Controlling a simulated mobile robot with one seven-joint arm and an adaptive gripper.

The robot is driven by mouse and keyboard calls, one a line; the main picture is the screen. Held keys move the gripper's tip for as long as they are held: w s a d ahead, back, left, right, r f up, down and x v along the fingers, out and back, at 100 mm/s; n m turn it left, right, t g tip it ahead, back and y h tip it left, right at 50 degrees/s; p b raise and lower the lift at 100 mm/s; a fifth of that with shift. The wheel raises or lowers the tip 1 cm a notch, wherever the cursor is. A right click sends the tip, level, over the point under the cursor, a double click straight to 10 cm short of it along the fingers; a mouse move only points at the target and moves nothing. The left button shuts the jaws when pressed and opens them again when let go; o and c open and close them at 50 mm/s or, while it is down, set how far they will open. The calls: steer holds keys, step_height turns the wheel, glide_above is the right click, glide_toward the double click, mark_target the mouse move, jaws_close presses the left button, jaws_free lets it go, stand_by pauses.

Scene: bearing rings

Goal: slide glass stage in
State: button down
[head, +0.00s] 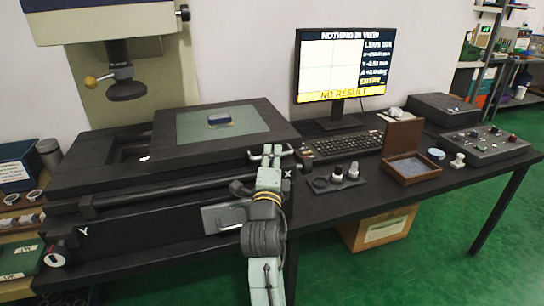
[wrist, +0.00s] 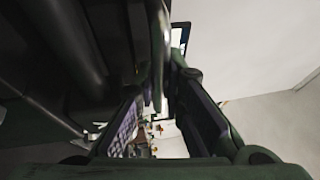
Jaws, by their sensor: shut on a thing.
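The glass stage is a greenish pane (head: 188,130) in a thick dark frame (head: 285,128), out to the right of the optical head (head: 126,88) in the head view. A small blue, light-rimmed piece (head: 219,119) lies on the glass. My gripper (head: 268,161) is at the frame's front right corner, shut on the pale metal handle (head: 277,149) there. In the wrist view a blurred upright bar (wrist: 157,50) runs between the two fingers (wrist: 160,110). My fingers partly hide the handle.
The monitor (head: 342,62) reads "NOTHING IN VIEW" and "NO RESULT". Right of the stage are a keyboard (head: 342,145), a small dark tray (head: 322,184) with fittings, an open wooden box (head: 412,172) and a control panel (head: 486,146). The dark bed (head: 75,178) left of the stage is bare.

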steer(key=shift+a, duration=0.1)
stand_by(0.3)
steer(key=s+a+b, duration=0.2)
steer(key=a, duration=0.5)
steer(key=s+a+b, duration=0.2)
steer(key=a, duration=0.5)
steer(key=s+a+b, duration=0.3)
steer(key=a, duration=0.4)
steer(key=shift+a+f, duration=0.1)
steer(key=shift+a, duration=0.25)
steer(key=shift+s+a, duration=0.25)
steer(key=shift+a, duration=0.4)
steer(key=c, duration=2)
jaws_free()
steer(key=shift+a, duration=0.1)
steer(key=o, duration=0.3)
steer(key=shift+o, duration=0.2)
steer(key=shift+s, duration=0.1)
steer(key=d+v, duration=0.1)
steer(key=v, duration=1)
steer(key=shift+s+a, duration=0.4)
steer(key=shift+s, duration=0.05)
